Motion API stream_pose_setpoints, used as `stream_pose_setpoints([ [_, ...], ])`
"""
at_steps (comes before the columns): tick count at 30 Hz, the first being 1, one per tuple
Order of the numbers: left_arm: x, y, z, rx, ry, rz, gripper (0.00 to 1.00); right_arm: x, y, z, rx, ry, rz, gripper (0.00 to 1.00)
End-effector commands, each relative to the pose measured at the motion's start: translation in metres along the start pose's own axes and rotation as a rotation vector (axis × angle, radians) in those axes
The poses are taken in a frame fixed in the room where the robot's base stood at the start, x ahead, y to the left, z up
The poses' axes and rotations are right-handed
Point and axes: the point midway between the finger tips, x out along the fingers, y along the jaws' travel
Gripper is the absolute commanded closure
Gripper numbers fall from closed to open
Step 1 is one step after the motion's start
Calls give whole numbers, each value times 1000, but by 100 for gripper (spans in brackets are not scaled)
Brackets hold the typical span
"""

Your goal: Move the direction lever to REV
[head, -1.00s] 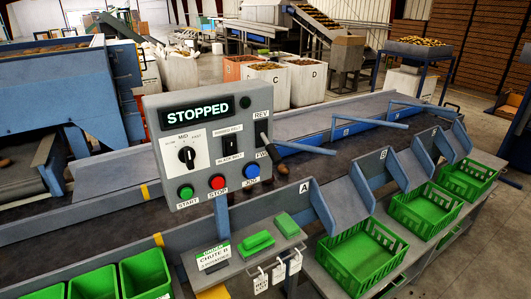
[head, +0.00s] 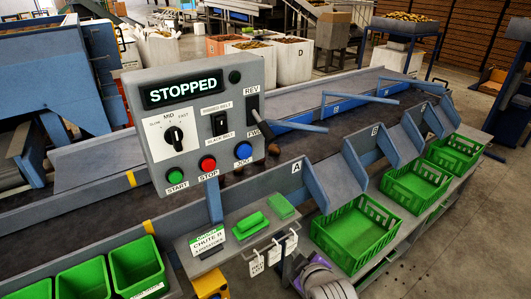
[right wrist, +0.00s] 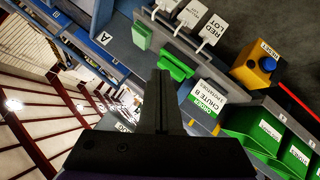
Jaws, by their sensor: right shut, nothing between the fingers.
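The grey control panel (head: 150,130) stands in the head view, its display reading STOPPED. The direction lever (head: 257,117) is on the panel's right side, between the REV label above and the FWD label below. Its dark handle appears low, toward FWD, though it is small in the picture. My right gripper (head: 300,270) is low at the bottom of the head view, below and right of the panel and apart from the lever. In the right wrist view its dark fingers (right wrist: 163,85) are shut together and empty. My left gripper is not in view.
Below the panel, a shelf (head: 205,255) holds green blocks, with white tags hanging from its front. Green crates (head: 355,235) stand to the right and green bins (head: 135,265) at lower left. A yellow box with a blue RESET button (right wrist: 265,65) shows in the right wrist view.

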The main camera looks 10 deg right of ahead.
Motion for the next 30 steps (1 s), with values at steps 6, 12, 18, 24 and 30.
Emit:
stream_pose_setpoints([
  [6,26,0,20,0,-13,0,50,60,72,-83,-771,270,481,100],
  [12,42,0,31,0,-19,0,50,70,96,-132,-1369,269,1054,100],
  [18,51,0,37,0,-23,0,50,62,89,-145,-1665,124,1485,100],
  [24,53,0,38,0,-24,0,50,56,84,-146,-1740,46,1636,100],
  [30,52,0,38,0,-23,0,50,55,84,-146,-1742,43,1639,100],
])
